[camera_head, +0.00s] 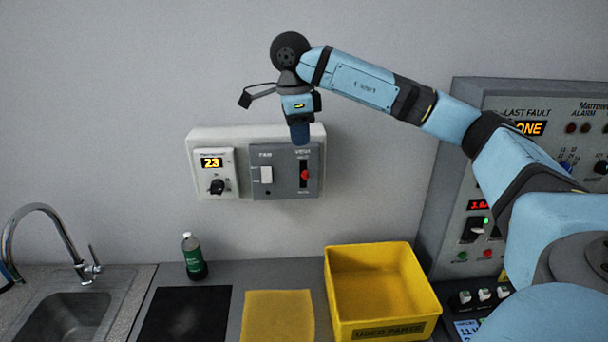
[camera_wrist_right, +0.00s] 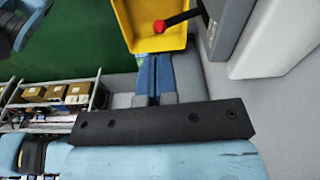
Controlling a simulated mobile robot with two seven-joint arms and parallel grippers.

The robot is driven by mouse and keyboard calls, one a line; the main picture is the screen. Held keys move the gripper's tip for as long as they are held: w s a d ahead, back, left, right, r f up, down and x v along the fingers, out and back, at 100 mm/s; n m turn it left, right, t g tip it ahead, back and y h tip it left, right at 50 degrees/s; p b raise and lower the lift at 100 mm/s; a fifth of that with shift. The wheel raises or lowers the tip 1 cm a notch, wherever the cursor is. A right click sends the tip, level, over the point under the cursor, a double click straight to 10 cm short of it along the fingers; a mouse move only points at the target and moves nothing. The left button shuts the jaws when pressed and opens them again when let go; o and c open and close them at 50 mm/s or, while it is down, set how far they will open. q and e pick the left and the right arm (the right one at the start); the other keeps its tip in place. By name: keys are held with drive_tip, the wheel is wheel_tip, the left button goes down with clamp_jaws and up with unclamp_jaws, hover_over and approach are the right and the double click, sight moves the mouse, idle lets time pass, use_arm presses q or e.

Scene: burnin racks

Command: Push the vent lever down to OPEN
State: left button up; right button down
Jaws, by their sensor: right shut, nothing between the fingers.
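The vent lever has a red knob (camera_head: 305,175) in a dark vertical slot on the right half of a grey wall panel (camera_head: 283,186). The knob sits around the middle of the slot. In the right wrist view the red knob (camera_wrist_right: 160,27) is on a black stem reaching out from the panel side. My right gripper (camera_head: 300,138) points down just above the slot, in front of the panel's top edge. Its blue fingers are shut and empty; they also show in the right wrist view (camera_wrist_right: 154,62), with the knob just beyond their tips. My left gripper is out of view.
Below are a yellow bin (camera_head: 385,330), a yellow mat (camera_head: 278,317), a black mat (camera_head: 185,315) and a bottle (camera_head: 193,256). A control rack (camera_head: 440,190) stands right.

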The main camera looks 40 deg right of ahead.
sight(303, 173)
drive_tip(key=shift+f, duration=0.15)
drive_tip(key=f+b, duration=0.2)
drive_tip(key=f, duration=0.1)
drive_tip(key=f+b, duration=0.2)
drive_tip(key=f, duration=0.1)
drive_tip(key=shift+s+d, duration=0.15)
drive_tip(key=shift+d, duration=0.05)
drive_tip(key=shift+f+b, duration=0.35)
wheel_tip(303, 173, down, 4)
drive_tip(key=b, duration=0.2)
drive_tip(key=shift+f+b, duration=0.2)
drive_tip(key=shift+b, duration=0.2)
